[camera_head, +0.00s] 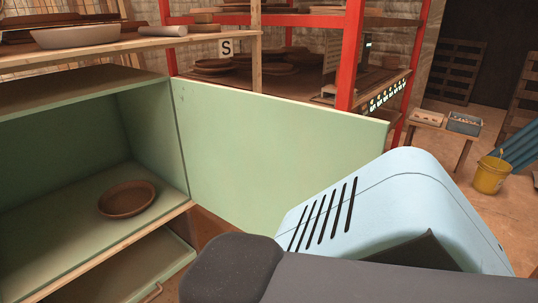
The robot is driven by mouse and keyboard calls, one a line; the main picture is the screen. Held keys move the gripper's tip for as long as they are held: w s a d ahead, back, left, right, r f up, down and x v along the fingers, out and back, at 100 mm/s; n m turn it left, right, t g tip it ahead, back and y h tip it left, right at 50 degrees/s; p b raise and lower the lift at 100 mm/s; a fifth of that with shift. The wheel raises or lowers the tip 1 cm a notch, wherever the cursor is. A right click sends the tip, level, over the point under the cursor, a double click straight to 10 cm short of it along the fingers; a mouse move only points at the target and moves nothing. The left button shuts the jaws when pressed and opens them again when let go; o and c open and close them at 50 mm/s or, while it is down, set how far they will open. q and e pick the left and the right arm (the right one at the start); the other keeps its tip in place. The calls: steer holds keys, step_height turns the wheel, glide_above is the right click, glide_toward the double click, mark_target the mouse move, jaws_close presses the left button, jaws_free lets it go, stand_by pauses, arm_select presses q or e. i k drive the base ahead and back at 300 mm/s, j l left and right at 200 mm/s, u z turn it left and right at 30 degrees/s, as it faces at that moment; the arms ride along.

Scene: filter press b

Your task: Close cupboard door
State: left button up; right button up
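The cupboard (155,130) is green and stands at the left with its front open. Its door (270,150) is a flat pale green panel, hinged at the cupboard's right side and swung wide open to the right. A brown round dish (127,198) lies on the shelf inside. A light blue slotted casing and a dark grey arm link, which look like parts of my own body, fill the lower right and hide the door's lower right part. Neither of my grippers can be made out in this view.
A drawer (150,268) below the cupboard shelf is partly pulled out. A red-framed rack (352,55) with dishes stands behind the door. A wooden shelf (205,41) runs above the cupboard. A small bench (440,130) and a yellow bucket (490,176) stand on the floor at the right.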

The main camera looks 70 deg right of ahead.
mark_target(251, 158)
steer(key=k+l, duration=0.2)
steer(key=l, duration=0.2)
steer(key=k+l, duration=0.25)
steer(key=l, duration=0.15)
steer(key=k+l, duration=0.1)
steer(key=l, duration=0.4)
steer(key=k+l, duration=0.15)
steer(key=l, duration=0.4)
steer(key=k+l, duration=0.1)
steer(key=l, duration=0.4)
steer(key=k+l, duration=0.1)
steer(key=l, duration=0.4)
steer(key=z, duration=0.05)
